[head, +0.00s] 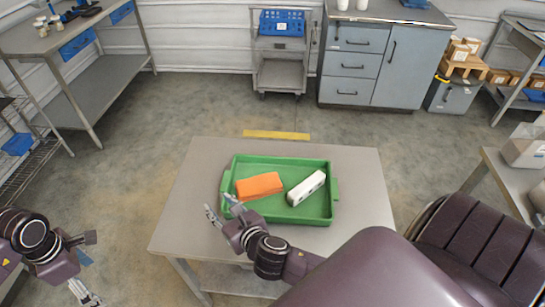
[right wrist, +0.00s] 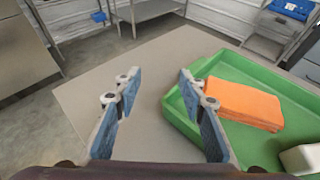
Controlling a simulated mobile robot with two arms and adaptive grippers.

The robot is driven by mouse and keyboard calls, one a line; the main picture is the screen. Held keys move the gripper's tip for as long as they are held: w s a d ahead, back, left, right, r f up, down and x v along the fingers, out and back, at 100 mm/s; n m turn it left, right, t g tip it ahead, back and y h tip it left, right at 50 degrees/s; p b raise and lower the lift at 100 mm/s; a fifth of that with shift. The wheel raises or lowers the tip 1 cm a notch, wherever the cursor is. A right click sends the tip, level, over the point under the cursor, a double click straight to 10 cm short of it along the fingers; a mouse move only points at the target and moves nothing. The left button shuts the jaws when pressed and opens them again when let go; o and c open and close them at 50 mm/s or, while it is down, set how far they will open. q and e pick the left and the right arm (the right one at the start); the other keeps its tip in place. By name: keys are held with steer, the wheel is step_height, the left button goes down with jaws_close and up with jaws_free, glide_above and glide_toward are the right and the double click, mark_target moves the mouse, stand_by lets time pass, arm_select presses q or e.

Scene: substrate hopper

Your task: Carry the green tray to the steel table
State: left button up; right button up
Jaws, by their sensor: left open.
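The green tray (head: 285,218) lies flat on a grey-topped table (head: 180,225) in the head view, with a handle at each end. It holds an orange folded cloth-like block (head: 259,186) and a white box (head: 306,188). My right gripper (head: 222,209) is open and empty at the tray's left front corner. In the right wrist view its fingers (right wrist: 158,105) are apart, the right one overlapping the tray's edge (right wrist: 178,117); contact cannot be told. My left gripper (head: 88,268) is open and empty, left of the table. Which table is the steel one is unclear.
A bench with blue drawers (head: 77,43) stands back left, a grey cart (head: 281,72) behind, and a cabinet (head: 365,65) back right. Another grey table (head: 497,168) is at right. A yellow floor strip (head: 276,134) lies behind the tray's table. The floor between is clear.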

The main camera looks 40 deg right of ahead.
steer(key=v, duration=1.1)
steer(key=shift+s+d, duration=0.15)
steer(key=shift+d, duration=0.2)
steer(key=shift+r, duration=0.1)
